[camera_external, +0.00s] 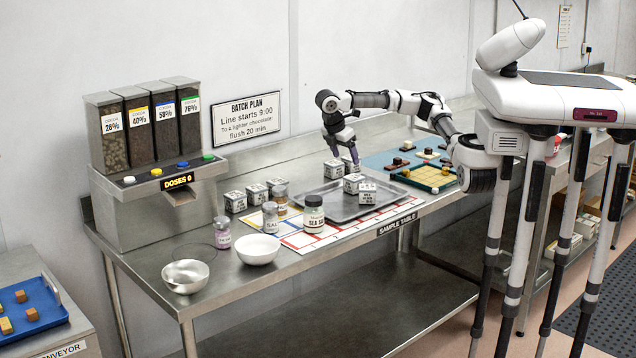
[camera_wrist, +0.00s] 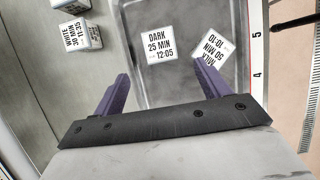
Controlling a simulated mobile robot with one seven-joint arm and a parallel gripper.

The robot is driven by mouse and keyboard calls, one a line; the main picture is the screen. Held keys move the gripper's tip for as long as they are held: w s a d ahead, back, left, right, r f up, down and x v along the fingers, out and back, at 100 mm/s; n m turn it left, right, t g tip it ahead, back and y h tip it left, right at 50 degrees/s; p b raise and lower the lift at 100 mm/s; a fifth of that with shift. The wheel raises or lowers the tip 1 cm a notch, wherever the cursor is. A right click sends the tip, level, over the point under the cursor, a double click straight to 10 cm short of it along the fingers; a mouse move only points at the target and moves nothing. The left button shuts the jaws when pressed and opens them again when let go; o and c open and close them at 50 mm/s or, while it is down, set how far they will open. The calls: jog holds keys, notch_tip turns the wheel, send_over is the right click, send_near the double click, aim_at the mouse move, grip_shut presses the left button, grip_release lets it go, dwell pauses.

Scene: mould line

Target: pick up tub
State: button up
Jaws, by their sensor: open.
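The tubs appear to be small white cube-shaped ones with printed lids. In the wrist view, a tub marked DARK 25 MIN 12:05 (camera_wrist: 160,43) lies just beyond and between my fingertips. A tilted MILK tub (camera_wrist: 211,47) is close to the right finger. My gripper (camera_external: 345,157) is open with purple fingers pointing down, above the back of the tray. It also shows in the wrist view (camera_wrist: 160,72), with nothing between its fingers.
Several more white tubs (camera_external: 257,192) stand left of the tray. A sea salt jar (camera_external: 314,214), smaller jars (camera_external: 270,217) and two bowls (camera_external: 258,250) are at the front left. A green board (camera_external: 428,178) lies right of the tray. The dispenser (camera_external: 150,165) stands far left.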

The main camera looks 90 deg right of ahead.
jog(key=w+r+t+y+b, duration=0.1)
jog(key=w+r+t+y, duration=0.35)
jog(key=w, duration=0.75)
jog(key=t+y, duration=0.3)
send_near(278, 181)
jog(key=x, duration=0.6)
jog(key=shift+a+f+p, duration=0.2)
jog(key=shift+f+p, duration=0.05)
jog(key=shift+p, duration=0.15)
jog(key=shift+d+p+x, duration=0.15)
jog(key=shift+p+x, duration=0.45)
jog(key=shift+x, duration=0.8)
jog(key=shift+d+p+x, duration=0.1)
jog(key=shift+p+x, duration=0.5)
jog(key=shift+x, duration=0.75)
jog(key=shift+w, duration=0.15)
jog(key=c, duration=1.1)
